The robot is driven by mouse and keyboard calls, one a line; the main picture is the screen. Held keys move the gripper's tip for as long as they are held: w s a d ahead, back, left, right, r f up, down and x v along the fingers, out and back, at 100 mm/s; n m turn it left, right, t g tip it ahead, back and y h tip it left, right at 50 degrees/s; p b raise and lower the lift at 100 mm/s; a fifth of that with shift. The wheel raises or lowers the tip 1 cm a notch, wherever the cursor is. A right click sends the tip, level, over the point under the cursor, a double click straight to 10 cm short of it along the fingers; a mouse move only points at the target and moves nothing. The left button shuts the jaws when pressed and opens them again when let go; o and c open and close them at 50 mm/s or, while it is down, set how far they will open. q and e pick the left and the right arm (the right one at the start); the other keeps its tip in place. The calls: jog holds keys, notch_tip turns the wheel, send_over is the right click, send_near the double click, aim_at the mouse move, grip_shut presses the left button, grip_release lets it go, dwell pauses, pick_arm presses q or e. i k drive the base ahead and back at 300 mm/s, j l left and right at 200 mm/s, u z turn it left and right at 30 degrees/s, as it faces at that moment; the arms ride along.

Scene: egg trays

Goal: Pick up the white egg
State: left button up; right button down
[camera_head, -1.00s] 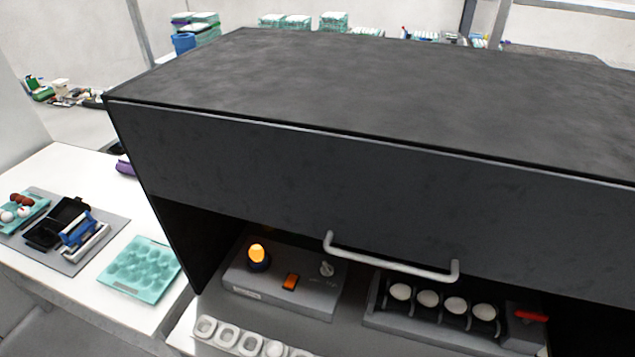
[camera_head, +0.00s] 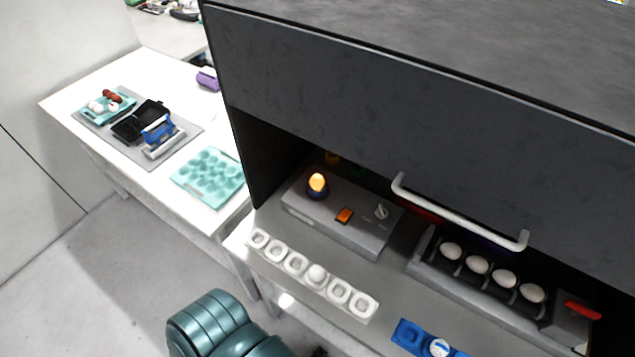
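White eggs are in several places. One white egg (camera_head: 317,275) sits in a white strip holder (camera_head: 339,291) with several square cups, on the front ledge of the dark machine. Several white eggs (camera_head: 476,264) lie in a row in a dark slotted rack (camera_head: 430,272) under the hood. A round white thing (camera_head: 439,347), possibly an egg, is in a blue holder (camera_head: 407,335) at the bottom edge. White eggs (camera_head: 113,107) also sit with brown eggs in a small teal tray (camera_head: 128,103) at the left. Neither gripper is in view; a teal link of my arm shows at the bottom.
A grey control box (camera_head: 332,220) with a lit orange lamp and an orange switch stands under the hood. The hood's handle (camera_head: 460,215) hangs above. Floor at lower left is clear.

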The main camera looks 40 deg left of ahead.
aim_at(316, 181)
jog(key=u, duration=1.35)
jog(key=k+j+z, duration=0.1)
jog(key=z, duration=0.35)
jog(key=k+j+z, duration=0.15)
jog(key=z, duration=0.3)
jog(key=k+j+z, duration=0.1)
jog(key=z, duration=0.35)
jog(key=k+l, duration=0.05)
